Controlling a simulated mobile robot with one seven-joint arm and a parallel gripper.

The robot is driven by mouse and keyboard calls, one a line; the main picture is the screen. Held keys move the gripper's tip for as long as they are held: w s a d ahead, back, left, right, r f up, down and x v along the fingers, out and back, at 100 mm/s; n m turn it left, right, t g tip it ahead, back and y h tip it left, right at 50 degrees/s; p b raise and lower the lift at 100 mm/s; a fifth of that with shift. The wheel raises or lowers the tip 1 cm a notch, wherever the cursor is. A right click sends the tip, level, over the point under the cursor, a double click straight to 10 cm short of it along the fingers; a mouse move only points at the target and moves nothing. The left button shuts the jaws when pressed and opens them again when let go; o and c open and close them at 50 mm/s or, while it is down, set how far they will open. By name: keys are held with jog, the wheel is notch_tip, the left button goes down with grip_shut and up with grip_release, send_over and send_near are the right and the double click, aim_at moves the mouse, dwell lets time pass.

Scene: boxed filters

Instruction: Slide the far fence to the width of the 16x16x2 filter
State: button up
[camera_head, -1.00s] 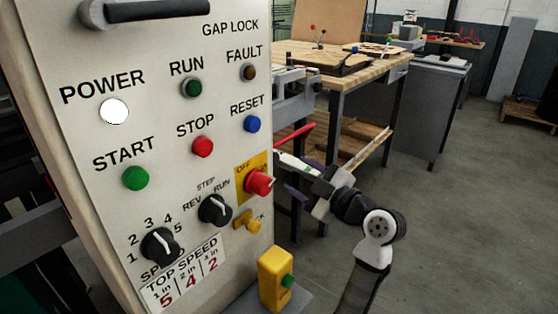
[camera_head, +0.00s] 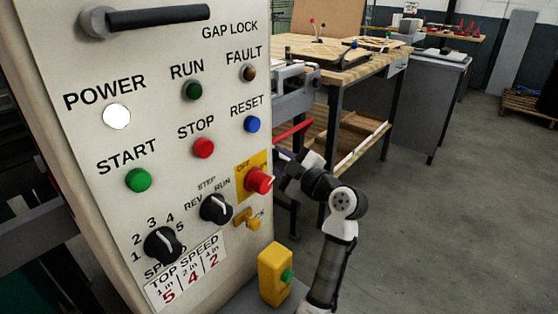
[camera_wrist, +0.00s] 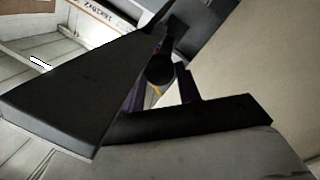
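My gripper (camera_wrist: 160,88) shows in the wrist view as dark fingers rising from a black body. The fingers stand apart, with nothing visibly held between them. A round black knob-like part (camera_wrist: 160,70) lies at or just beyond the gap; contact is unclear. A large dark grey wedge-shaped part (camera_wrist: 75,92) fills the left foreground, and I cannot tell whether it belongs to the far fence. In the head view, my arm reaches behind the control panel (camera_head: 215,85), which hides the gripper. No 16x16x2 filter can be made out.
The panel's knobs and buttons stand close to my arm, including the red switch (camera_head: 258,181). A yellow box with a green button (camera_head: 276,275) is below. A red bar (camera_head: 293,131) is near the wooden workbench (camera_head: 345,68).

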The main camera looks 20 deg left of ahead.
grip_shut()
jog(key=shift+d+f, duration=0.15)
jog(key=shift+d, duration=0.2)
jog(key=b+v, duration=0.1)
jog(key=v, duration=0.2)
jog(key=shift+d+b, duration=0.3)
jog(key=shift+d, duration=0.05)
jog(key=o, duration=0.6)
grip_release()
jog(key=shift+c, duration=0.2)
jog(key=b+v, duration=0.2)
jog(key=v, duration=1.1)
jog(key=shift+s+d+r, duration=0.15)
jog(key=shift+d+r, duration=0.05)
jog(key=shift+d, duration=0.15)
